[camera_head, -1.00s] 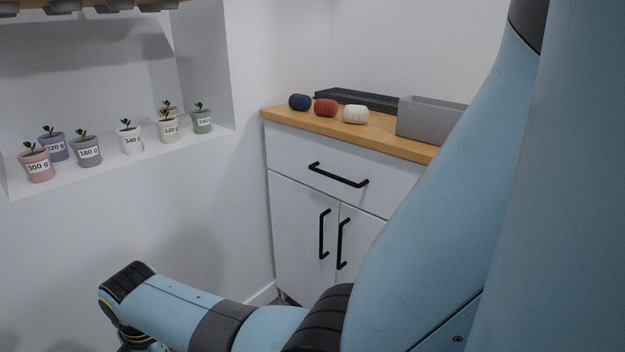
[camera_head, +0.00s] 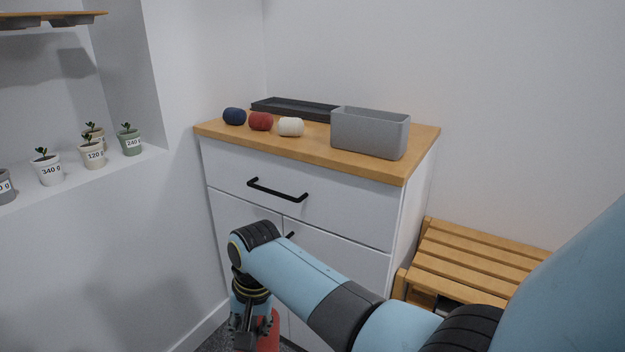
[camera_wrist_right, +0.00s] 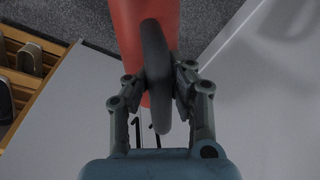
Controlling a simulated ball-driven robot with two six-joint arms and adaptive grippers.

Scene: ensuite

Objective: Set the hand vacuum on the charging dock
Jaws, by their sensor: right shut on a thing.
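My right gripper (camera_head: 250,322) hangs low in front of the white cabinet in the head view, pointing down. In the right wrist view the gripper (camera_wrist_right: 160,88) is shut on the dark grey handle of a red thing, which looks like the hand vacuum (camera_wrist_right: 130,28). A strip of the red hand vacuum (camera_head: 269,334) shows beside the gripper in the head view; the rest is cut off by the picture's lower edge. I cannot make out a charging dock in either view. My left gripper is not in view.
The white cabinet (camera_head: 340,214) has a wooden top holding a grey bin (camera_head: 370,134), a black tray (camera_head: 292,108) and blue, red and cream yarn balls. A slatted wooden bench (camera_head: 478,262) stands at its right. Potted plants (camera_head: 92,153) line the wall niche at left.

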